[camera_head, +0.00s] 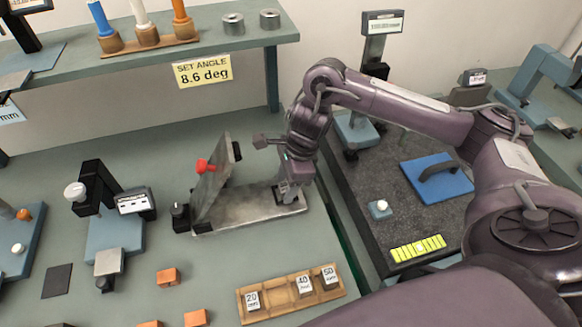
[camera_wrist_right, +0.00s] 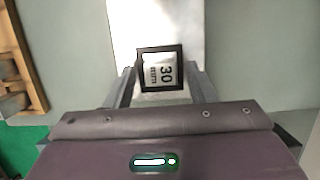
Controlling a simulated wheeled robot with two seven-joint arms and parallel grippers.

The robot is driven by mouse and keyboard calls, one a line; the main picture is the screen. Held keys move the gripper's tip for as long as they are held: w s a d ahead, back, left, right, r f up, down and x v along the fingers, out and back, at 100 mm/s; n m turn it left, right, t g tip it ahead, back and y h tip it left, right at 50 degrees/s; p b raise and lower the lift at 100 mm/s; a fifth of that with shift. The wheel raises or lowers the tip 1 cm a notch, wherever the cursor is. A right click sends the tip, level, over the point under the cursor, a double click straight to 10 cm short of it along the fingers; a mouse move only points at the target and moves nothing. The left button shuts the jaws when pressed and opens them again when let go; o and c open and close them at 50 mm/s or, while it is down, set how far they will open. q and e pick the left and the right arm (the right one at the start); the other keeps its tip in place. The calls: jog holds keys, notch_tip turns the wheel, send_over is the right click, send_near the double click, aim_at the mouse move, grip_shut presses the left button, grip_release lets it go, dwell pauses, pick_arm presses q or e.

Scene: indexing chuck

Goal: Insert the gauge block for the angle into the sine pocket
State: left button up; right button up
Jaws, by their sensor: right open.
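The gauge block marked 30 (camera_wrist_right: 159,72) shows in the right wrist view with a dark square rim around its face, over the pale metal plate (camera_wrist_right: 155,22). I cannot tell how deep it sits. My right gripper (camera_wrist_right: 165,90) is open, one finger on each side of the block. In the head view, my right gripper (camera_head: 290,196) is low over the right end of the sine fixture's metal base (camera_head: 245,212) and hides the pocket there. The fixture's tilted plate (camera_head: 212,185) has a red knob (camera_head: 205,166). A yellow sign (camera_head: 203,71) reads SET ANGLE 8.6 deg.
A wooden rack (camera_head: 277,297) holds blocks 20, 40 and 50, with a gap between 20 and 40. A gauge stand (camera_head: 110,220) is left of the fixture. A dark granite plate (camera_head: 400,235) is at right. Orange blocks (camera_head: 167,276) lie in front.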

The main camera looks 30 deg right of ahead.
jog(key=p+v, duration=0.3)
jog(key=v, duration=0.9)
